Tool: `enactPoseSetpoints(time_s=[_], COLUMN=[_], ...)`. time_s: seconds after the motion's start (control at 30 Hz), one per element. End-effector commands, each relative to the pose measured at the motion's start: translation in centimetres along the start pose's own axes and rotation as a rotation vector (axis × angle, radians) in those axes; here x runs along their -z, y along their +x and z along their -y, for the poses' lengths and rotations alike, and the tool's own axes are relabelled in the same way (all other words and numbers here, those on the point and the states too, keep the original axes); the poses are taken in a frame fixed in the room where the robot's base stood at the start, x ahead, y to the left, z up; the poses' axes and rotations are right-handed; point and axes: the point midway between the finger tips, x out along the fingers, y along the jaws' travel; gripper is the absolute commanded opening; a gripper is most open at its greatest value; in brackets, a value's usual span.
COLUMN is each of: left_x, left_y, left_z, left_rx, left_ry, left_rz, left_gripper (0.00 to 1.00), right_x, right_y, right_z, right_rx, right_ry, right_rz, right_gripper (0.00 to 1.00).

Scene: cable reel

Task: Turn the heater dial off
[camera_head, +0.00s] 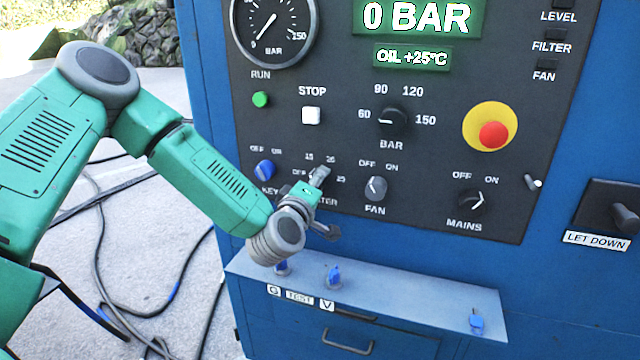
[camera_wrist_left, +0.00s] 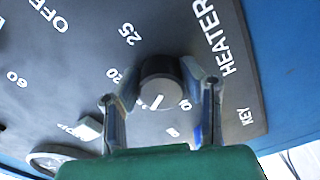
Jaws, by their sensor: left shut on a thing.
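The heater dial (camera_wrist_left: 160,82) is a dark round knob with a white pointer line, seen in the left wrist view on the black panel. The pointer line slants toward the lower left of that view; which mark it meets is hard to tell. The word HEATER is printed to its right, with 20 and 25 to its left. My left gripper (camera_wrist_left: 164,92) has one finger on each side of the dial and is shut on it. In the head view my left gripper (camera_head: 317,182) covers most of the dial and part of the HEATER label. My right gripper is not in view.
The fan knob (camera_head: 376,188) sits just right of my left gripper, and the blue key switch (camera_head: 264,170) just left. A blue ledge (camera_head: 410,296) with small blue valves juts out below. The red emergency button (camera_head: 493,135) is farther right.

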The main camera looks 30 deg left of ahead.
Motion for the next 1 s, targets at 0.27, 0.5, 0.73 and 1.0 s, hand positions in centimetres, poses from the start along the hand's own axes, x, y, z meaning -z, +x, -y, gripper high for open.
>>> enactPoseSetpoints(time_s=[0.27, 0.5, 0.73, 1.0], left_x=[0.0, -0.1, -0.1, 0.1], left_y=[0.0, -0.6, -4.7, -10.0], left_z=[0.3, 0.2, 0.3, 0.5], left_rx=[0.006, 0.004, 0.007, 0.009], left_ry=[0.002, 0.002, 0.001, 0.0], left_rz=[-0.001, 0.001, 0.003, 0.002], left_gripper=[0.56, 0.56, 0.56, 0.56], right_x=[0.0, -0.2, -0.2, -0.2], right_y=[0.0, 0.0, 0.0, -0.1], right_z=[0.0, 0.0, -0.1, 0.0], right_rx=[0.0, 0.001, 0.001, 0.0], right_ry=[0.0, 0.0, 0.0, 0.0], right_rz=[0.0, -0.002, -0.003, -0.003], right_gripper=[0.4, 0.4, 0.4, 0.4])
